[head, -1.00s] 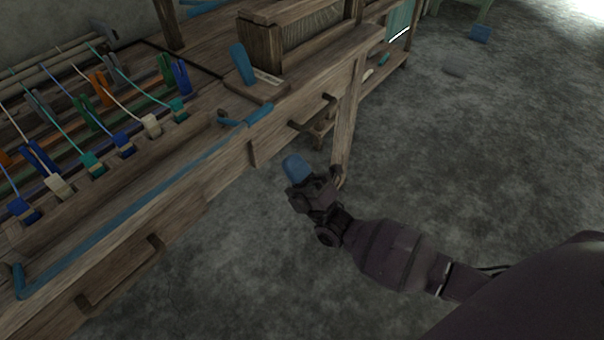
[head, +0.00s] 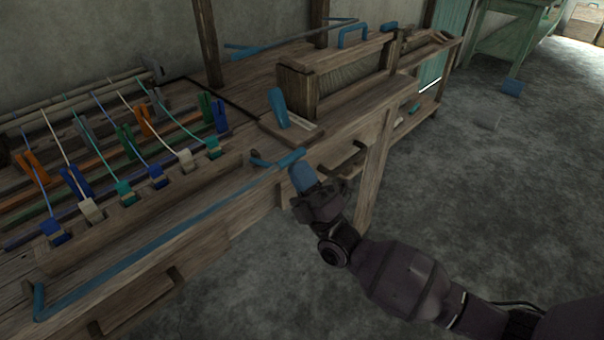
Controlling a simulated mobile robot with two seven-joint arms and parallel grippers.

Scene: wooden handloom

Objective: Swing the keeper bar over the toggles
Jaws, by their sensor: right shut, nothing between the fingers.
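The keeper bar (head: 165,237) is a long thin blue bar lying along the front edge of the loom, in front of the toggles, with bent ends at the lower left and at the right. The toggles are a row of small coloured blocks with cords, among them a blue one (head: 55,232), a white one (head: 90,211) and a teal one (head: 213,148). They sit behind the bar, which is not over them. My right gripper (head: 303,178) has blue fingertips, shut and empty, just below the bar's right end; I cannot tell whether they touch. My left gripper is out of view.
A blue upright handle (head: 278,108) stands on the loom right of the toggles, beside a wooden boxed frame (head: 345,80). Wooden drawer-like pulls stick out along the loom's front. The grey floor (head: 480,220) to the right is clear near the loom.

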